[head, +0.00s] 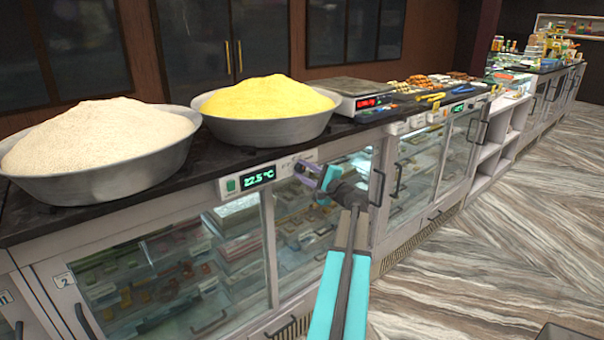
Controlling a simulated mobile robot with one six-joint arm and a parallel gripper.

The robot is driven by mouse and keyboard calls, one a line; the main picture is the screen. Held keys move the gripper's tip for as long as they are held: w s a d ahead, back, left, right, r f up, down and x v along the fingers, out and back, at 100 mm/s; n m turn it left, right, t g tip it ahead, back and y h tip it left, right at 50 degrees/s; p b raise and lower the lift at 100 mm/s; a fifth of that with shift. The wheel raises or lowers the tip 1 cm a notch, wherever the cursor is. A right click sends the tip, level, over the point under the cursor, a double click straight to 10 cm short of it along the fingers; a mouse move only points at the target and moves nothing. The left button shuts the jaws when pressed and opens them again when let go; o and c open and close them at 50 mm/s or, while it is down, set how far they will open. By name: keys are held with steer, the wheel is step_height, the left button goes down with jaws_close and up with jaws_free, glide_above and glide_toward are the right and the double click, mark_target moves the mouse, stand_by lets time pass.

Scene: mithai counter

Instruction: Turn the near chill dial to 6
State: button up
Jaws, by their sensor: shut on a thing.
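My gripper (312,172) is at the front control strip of the near chilled case, just right of its green temperature display (258,178). The jaws are shut on the near chill dial (300,167), which is small and mostly hidden by the fingers. The dial's pointer and number marks are too small and covered to read. The display reads about 22.5 °C, though its first digit is unclear. A small green switch (230,185) sits left of the display. My arm reaches up to the strip from the bottom centre.
A bowl of pale powder (92,178) and a bowl of yellow powder (265,128) stand on the black counter above the strip. A scale (350,92) stands right of them. Glass doors with dark handles (378,188) lie below and beside my gripper.

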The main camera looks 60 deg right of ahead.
steer(key=shift+r+m, duration=0.25)
steer(key=shift+m, duration=0.45)
steer(key=o, duration=1)
steer(key=shift+w+f, duration=0.1)
steer(key=shift+f, duration=0.05)
steer(key=shift+o, duration=0.2)
steer(key=shift+f, duration=0.1)
steer(key=b+v, duration=0.4)
steer(key=v, duration=0.9)
steer(key=shift+s, duration=0.4)
steer(key=shift+a, duration=0.1)
